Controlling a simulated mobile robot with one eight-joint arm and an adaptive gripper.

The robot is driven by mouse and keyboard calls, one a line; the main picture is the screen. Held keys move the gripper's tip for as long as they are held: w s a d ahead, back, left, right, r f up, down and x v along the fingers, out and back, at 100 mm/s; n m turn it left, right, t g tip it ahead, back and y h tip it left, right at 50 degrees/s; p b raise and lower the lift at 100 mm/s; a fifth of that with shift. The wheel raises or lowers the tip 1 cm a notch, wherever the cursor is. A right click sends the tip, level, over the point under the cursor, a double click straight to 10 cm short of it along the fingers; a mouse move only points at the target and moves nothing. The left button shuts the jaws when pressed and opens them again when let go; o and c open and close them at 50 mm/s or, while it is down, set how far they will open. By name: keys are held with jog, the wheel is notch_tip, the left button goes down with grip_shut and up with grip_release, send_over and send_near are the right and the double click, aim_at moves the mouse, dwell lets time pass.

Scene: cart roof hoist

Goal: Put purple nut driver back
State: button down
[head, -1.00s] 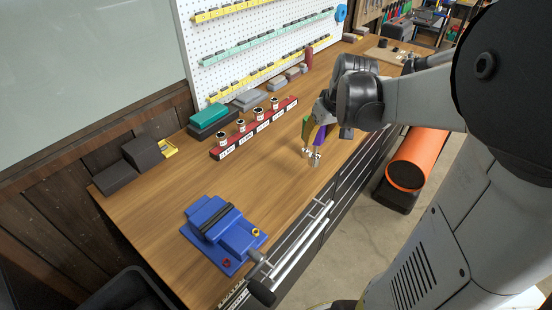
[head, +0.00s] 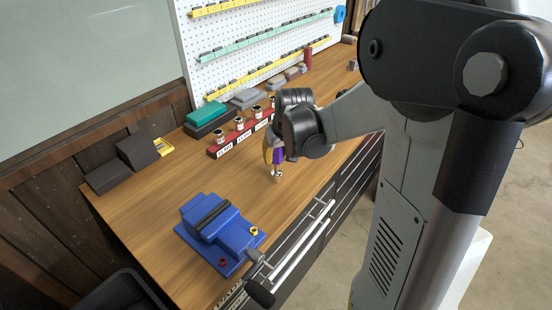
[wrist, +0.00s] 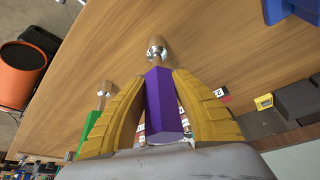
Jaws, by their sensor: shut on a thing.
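My gripper (head: 272,153) is shut on the purple nut driver (head: 278,157), above the wooden bench. In the wrist view the purple handle (wrist: 164,110) sits between the two yellow fingers. Its metal shaft points down toward the bench top; I cannot tell if the tip touches it. A green-handled driver (wrist: 90,132) shows beyond the left finger in the wrist view; in the head view it is hidden. A red rack (head: 216,152) with white labels and several metal sockets stands behind my gripper, its right part covered by my wrist.
A blue vise (head: 222,235) stands at the near bench edge. Dark boxes (head: 137,150) and a small yellow piece (head: 163,147) are at the left, a teal-topped box (head: 207,114) behind the rack. A white pegboard (head: 260,50) stands at the back. Bench between rack and vise is clear.

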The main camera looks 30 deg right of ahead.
jog(key=shift+f, duration=0.2)
jog(key=c, duration=1.2)
grip_release()
jog(key=shift+o, duration=0.2)
jog(key=shift+r, duration=0.1)
